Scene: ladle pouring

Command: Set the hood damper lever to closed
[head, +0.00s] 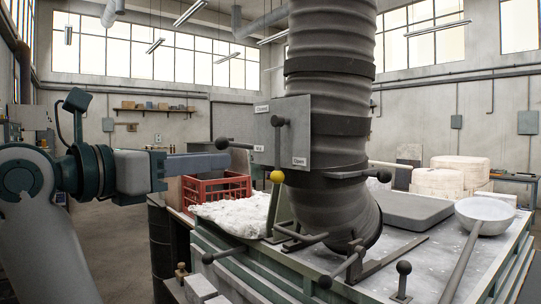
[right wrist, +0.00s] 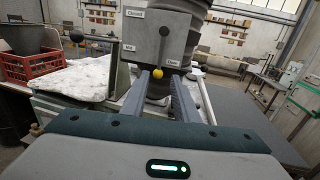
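The hood damper lever (head: 277,147) is mounted on a grey panel (head: 295,128) on the ribbed duct. Its shaft hangs down from a dark hub to a yellow ball knob (head: 277,176), beside the Open label. The Closed label (head: 262,108) is at the panel's upper left and Mid at its lower left. My right gripper (head: 228,161) points toward the panel and is apart from it. In the right wrist view its fingers (right wrist: 161,84) are spread and empty, with the yellow knob (right wrist: 158,74) seen beyond, between them. My left gripper is not in view.
A red crate (head: 216,190) and a white lumpy heap (head: 230,212) lie behind and below the gripper. Dark ball-ended handles (head: 222,144) stick out around the duct. A ladle (head: 484,214) rests on the bench at the right. Open air lies between gripper and panel.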

